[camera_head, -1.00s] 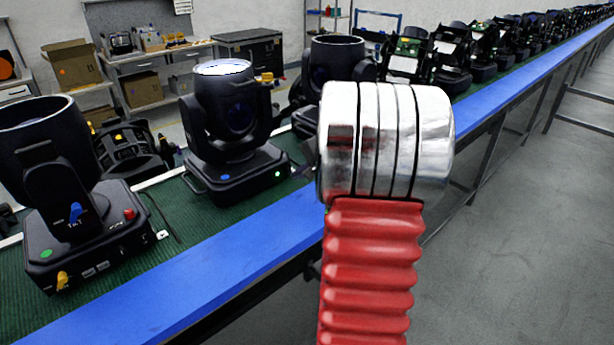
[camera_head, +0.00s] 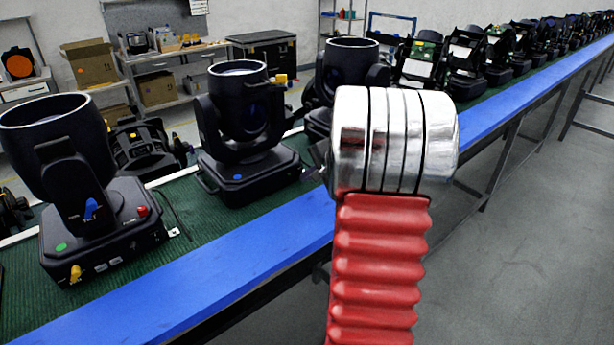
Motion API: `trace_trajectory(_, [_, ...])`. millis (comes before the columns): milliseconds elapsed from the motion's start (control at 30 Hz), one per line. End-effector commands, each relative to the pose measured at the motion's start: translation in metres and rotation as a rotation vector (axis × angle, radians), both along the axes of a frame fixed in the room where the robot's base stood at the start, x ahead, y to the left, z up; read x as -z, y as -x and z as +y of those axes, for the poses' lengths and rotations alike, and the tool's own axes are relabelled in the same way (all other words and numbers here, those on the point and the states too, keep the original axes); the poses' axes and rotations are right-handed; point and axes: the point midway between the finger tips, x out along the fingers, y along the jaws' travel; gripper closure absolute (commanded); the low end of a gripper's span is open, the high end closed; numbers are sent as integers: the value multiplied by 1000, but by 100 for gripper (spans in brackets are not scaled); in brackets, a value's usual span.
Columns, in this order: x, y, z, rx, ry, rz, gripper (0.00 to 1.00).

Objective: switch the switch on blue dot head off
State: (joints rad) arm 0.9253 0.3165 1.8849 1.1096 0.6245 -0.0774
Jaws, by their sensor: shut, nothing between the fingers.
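The blue dot head (camera_head: 245,110) is a black moving-head lamp on the green belt, left of centre, with a blue dot (camera_head: 237,178) on its base front. Its top lens looks dull grey and no green light shows on its base. Its switch cannot be made out. My silver and red arm stands right of it. Only a small dark part of my gripper (camera_head: 316,164) shows past the silver wrist, near the right end of that base; the fingers look shut and empty. Whether it touches the base cannot be told.
A green dot head (camera_head: 75,160) with yellow, blue and red controls stands left. Another black head (camera_head: 345,75) stands behind my wrist. More units line the belt to the far right. A blue rail (camera_head: 200,285) edges the belt; open floor lies right.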

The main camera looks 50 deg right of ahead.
Motion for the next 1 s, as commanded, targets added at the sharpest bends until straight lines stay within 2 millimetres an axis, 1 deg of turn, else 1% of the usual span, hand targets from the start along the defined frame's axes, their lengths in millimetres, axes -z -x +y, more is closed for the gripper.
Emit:
trace_trajectory(33, [3,-2,3,-6,-6,2,100])
trace_trajectory(167, [1,-2,4,-8,-6,2,100])
trace_trajectory(700, [-21,-5,4,-8,-1,-9,100])
trace_trajectory(1000, [-23,-4,3,-6,2,-11,100])
